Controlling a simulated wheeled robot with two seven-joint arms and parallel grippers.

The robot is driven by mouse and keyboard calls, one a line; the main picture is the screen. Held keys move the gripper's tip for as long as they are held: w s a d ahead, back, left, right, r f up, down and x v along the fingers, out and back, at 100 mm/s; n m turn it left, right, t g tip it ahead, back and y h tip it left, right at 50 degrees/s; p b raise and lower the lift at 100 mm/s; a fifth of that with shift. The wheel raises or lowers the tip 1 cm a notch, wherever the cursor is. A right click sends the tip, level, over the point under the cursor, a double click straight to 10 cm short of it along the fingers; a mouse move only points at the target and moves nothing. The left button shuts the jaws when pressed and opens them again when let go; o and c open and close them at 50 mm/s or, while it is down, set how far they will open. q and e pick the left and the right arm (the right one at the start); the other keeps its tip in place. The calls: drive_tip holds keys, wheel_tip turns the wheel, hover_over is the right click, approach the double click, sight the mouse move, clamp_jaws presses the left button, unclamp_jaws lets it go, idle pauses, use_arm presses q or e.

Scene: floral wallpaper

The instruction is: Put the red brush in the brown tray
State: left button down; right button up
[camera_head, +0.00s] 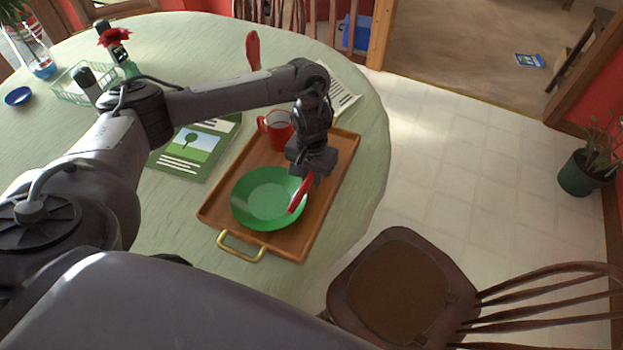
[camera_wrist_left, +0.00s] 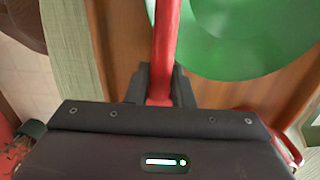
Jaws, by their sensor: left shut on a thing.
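The red brush (camera_head: 299,196) is a thin red stick hanging tilted below my left gripper (camera_head: 308,172), over the right part of the green plate (camera_head: 250,190). The plate sits in the brown tray (camera_head: 286,244) with brass handles. In the left wrist view my left gripper (camera_wrist_left: 160,90) is shut on the red handle (camera_wrist_left: 166,40), beside the green plate (camera_wrist_left: 240,35) and above the brown tray (camera_wrist_left: 125,40). I cannot tell whether the brush's low end touches the plate. My right gripper is not in view.
A red mug (camera_head: 277,130) stands in the tray's far part. A green book (camera_head: 195,148) lies left of the tray, and papers (camera_head: 343,92) lie behind it. A red paddle-shaped thing (camera_head: 252,50) is at the table's far side. A chair (camera_head: 400,290) stands near the table's right edge.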

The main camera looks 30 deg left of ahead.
sight(312, 173)
use_arm(q)
drive_tip(key=shift+w+f, duration=0.1)
drive_tip(key=shift+f, duration=0.2)
drive_tip(key=c, duration=1.3)
unclamp_jaws()
drive_tip(key=shift+r, duration=0.1)
wheel_tip(312, 173, up, 10)
drive_tip(key=p, duration=0.5)
drive_tip(key=shift+r, duration=0.95)
